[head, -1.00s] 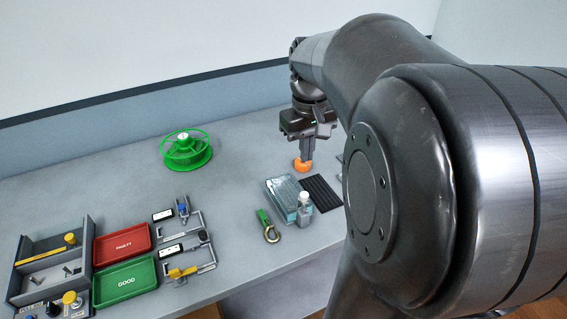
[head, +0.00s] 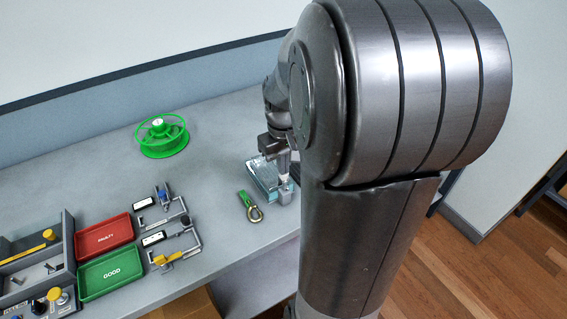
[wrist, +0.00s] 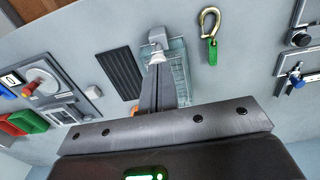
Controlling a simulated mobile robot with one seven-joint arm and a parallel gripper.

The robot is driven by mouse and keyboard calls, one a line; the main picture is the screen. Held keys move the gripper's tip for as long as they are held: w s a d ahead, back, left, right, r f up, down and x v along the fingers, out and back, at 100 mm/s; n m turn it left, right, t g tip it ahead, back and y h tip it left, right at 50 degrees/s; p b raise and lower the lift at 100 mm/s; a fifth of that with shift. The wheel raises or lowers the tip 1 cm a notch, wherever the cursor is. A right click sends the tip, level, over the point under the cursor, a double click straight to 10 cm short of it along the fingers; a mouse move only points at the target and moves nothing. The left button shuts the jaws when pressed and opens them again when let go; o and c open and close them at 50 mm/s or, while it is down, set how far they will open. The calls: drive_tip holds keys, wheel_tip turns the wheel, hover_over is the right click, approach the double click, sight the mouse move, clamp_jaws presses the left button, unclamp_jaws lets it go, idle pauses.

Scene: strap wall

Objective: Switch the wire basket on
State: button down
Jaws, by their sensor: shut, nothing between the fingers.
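A pale blue see-through box (head: 260,178) lies near the front edge of the bench; it may be the wire basket, though I cannot make out wires. It also shows in the wrist view (wrist: 181,72), partly behind my fingers. A small grey bottle-like part (head: 285,193) with a pale top stands at its front corner; it also shows in the wrist view (wrist: 157,37). My gripper (head: 284,175) is shut and empty, pointing down over the box and this part. Its fingertips show in the wrist view (wrist: 157,68); I cannot tell whether they touch. No switch on the box is discernible.
Farther left are a green reel (head: 162,138), red tray (head: 105,237) and green tray (head: 111,272).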

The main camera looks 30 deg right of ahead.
sight(284, 180)
drive_tip(key=shift+s+f, duration=0.1)
drive_tip(key=shift+f, duration=2.15)
drive_tip(key=shift+r, duration=0.1)
wheel_tip(284, 180, up, 14)
drive_tip(key=shift+r, duration=0.15)
drive_tip(key=shift+a, duration=0.1)
